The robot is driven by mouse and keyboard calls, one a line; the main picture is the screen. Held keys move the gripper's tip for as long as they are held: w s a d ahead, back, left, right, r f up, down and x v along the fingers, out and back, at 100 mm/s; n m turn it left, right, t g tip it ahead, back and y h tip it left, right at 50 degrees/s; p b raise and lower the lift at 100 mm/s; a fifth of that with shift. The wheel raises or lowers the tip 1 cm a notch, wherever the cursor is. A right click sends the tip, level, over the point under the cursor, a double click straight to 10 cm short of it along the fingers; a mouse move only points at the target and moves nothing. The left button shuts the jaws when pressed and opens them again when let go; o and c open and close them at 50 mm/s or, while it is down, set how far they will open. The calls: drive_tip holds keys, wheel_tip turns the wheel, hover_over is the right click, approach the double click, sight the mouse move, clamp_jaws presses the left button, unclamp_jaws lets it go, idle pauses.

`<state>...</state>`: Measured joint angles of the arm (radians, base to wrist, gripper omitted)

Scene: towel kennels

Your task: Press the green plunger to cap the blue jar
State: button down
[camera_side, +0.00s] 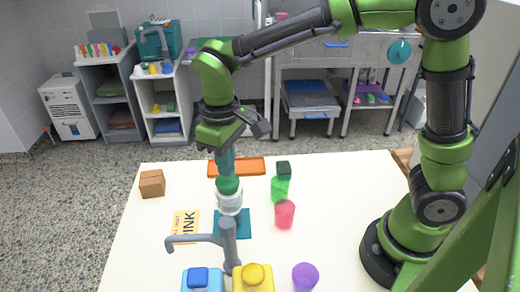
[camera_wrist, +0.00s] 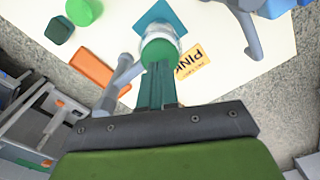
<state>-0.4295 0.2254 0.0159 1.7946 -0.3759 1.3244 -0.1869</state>
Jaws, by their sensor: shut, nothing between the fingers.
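My gripper (camera_side: 226,172) points straight down with its teal fingers shut. The fingertips are at the top of a green dome, which looks like the green plunger (camera_side: 229,186); I cannot tell whether they touch it. The green top also shows just past the fingertips in the wrist view (camera_wrist: 159,50). A light blue container with a darker blue top (camera_side: 198,279), perhaps the blue jar, stands at the front edge, partly cut off.
A grey post with a side arm (camera_side: 229,240) stands in front.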

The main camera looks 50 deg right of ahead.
wheel_tip(320, 180, up, 6)
drive_tip(key=shift+f, duration=0.1)
idle(0.4)
drive_tip(key=shift+w, duration=0.1)
drive_tip(key=shift+s+d+f, duration=0.2)
drive_tip(key=shift+s+f, duration=0.25)
drive_tip(key=shift+f, duration=0.2)
drive_tip(key=s+d+r+m+t+y, duration=0.2)
drive_tip(key=s+d+m+t, duration=0.5)
drive_tip(key=s+d, duration=0.3)
drive_tip(key=d, duration=0.3)
drive_tip(key=shift+s+r, duration=0.35)
drive_tip(key=shift+r, duration=0.05)
drive_tip(key=c, duration=1.8)
unclamp_jaws()
drive_tip(key=shift+c, duration=0.2)
